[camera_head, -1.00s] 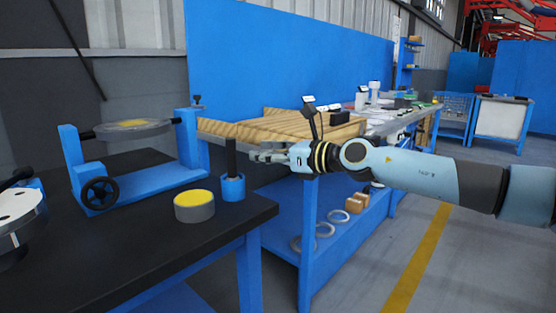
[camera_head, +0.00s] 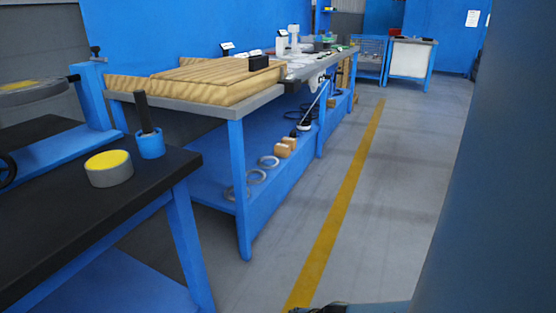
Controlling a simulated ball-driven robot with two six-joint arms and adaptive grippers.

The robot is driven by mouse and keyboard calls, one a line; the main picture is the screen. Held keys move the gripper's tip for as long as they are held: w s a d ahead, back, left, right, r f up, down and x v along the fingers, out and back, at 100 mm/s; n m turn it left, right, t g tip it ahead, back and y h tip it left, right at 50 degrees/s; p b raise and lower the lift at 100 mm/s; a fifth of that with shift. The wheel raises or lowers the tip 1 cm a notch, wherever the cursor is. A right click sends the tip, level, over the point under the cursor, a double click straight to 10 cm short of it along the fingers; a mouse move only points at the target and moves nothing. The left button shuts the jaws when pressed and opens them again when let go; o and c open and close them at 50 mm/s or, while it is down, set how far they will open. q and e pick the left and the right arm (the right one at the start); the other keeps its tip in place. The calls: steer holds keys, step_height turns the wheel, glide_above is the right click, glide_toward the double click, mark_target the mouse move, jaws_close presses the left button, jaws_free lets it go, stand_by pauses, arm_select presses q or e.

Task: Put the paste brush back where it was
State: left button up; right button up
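The paste brush shows as a black upright handle (camera_head: 144,111) standing in a small blue cup (camera_head: 151,144) near the right edge of the black-topped table. Its lower end is hidden inside the cup. A round grey tin (camera_head: 109,174) with a yellow top stands just left of the cup. Neither gripper can be made out now, and nothing is touching the brush. A blurred blue-grey shape, likely my own arm, fills the right edge, and a small dark part cuts in at the bottom.
The black table (camera_head: 50,230) fills the lower left, with a blue stand (camera_head: 60,150) behind. A blue workbench (camera_head: 240,190) carries wooden boards (camera_head: 190,82), with rings and small boxes on its lower shelf. Grey floor with a yellow line (camera_head: 345,195) is open to the right.

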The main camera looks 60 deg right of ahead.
steer(key=s+a+f+m+g, duration=0.1)
steer(key=s+a+f+g, duration=0.1)
steer(key=s, duration=0.6)
steer(key=s+a+f+m+g+y, duration=0.1)
steer(key=s+a+f+m+g, duration=0.1)
steer(key=s, duration=0.7)
steer(key=s+a+f+m+g, duration=0.2)
steer(key=s+a+f, duration=0.2)
steer(key=s+f, duration=0.2)
steer(key=s, duration=0.2)
steer(key=shift+s+a, duration=0.15)
steer(key=shift+s, duration=0.25)
steer(key=shift+r, duration=0.1)
